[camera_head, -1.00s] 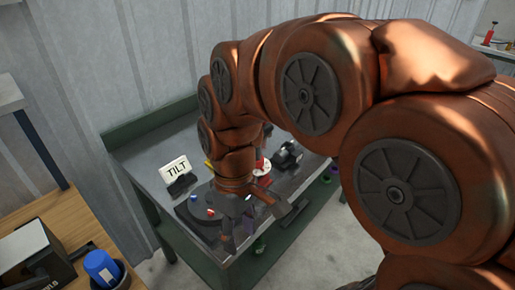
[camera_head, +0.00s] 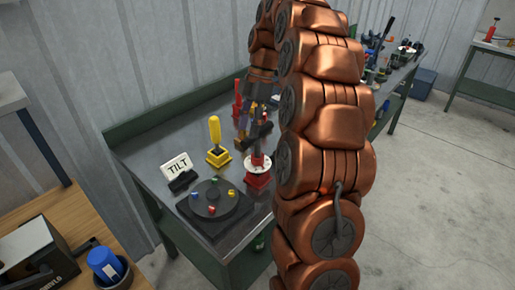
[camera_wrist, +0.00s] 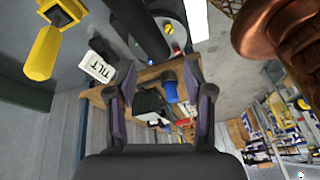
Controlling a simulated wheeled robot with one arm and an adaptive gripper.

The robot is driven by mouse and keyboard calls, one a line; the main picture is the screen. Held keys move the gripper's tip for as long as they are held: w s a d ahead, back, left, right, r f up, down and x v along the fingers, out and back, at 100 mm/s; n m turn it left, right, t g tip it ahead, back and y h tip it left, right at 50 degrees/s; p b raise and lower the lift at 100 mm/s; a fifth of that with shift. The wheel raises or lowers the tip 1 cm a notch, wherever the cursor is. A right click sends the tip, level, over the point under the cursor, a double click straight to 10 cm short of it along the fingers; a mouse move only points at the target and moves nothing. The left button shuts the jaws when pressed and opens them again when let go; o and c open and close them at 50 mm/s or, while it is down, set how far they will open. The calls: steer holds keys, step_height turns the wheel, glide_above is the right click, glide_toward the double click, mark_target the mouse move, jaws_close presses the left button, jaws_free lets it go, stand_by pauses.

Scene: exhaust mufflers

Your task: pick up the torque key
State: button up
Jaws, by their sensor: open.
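I cannot tell for sure which tool is the torque key. A yellow-handled tool (camera_head: 215,133) stands upright in a yellow base on the grey metal table (camera_head: 150,150); it also shows at the upper left of the wrist view (camera_wrist: 43,52). A red stand with a white disc (camera_head: 258,168) is to its right, and a red tool (camera_head: 237,103) stands behind. My gripper (camera_head: 248,130) is over the table among these, partly hidden by my arm. In the wrist view my gripper (camera_wrist: 158,85) has its fingers spread, with nothing between them.
A TILT sign (camera_head: 176,166) and a dark turntable with small coloured pieces (camera_head: 213,198) occupy the front of the table. A wooden bench (camera_head: 60,225) holds a blue-topped item (camera_head: 104,265) at lower left. More tools stand on the table's far end. Open floor lies right.

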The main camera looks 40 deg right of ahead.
mark_target(262, 127)
steer(key=d, duration=0.2)
steer(key=w+d+n, duration=0.1)
steer(key=d, duration=0.1)
steer(key=d+n, duration=0.1)
steer(key=shift+w+d+f, duration=0.35)
steer(key=shift+w+d, duration=0.05)
steer(key=shift+w+d+f+n+y, duration=0.15)
steer(key=shift+d+n+y, duration=0.2)
steer(key=shift+d, duration=0.2)
steer(key=shift+b+x, duration=0.45)
steer(key=shift+x, duration=0.65)
steer(key=shift+p+x, duration=0.7)
steer(key=shift+x, duration=0.6)
steer(key=shift+p+x, duration=0.45)
steer(key=shift+x, duration=1)
jaws_close()
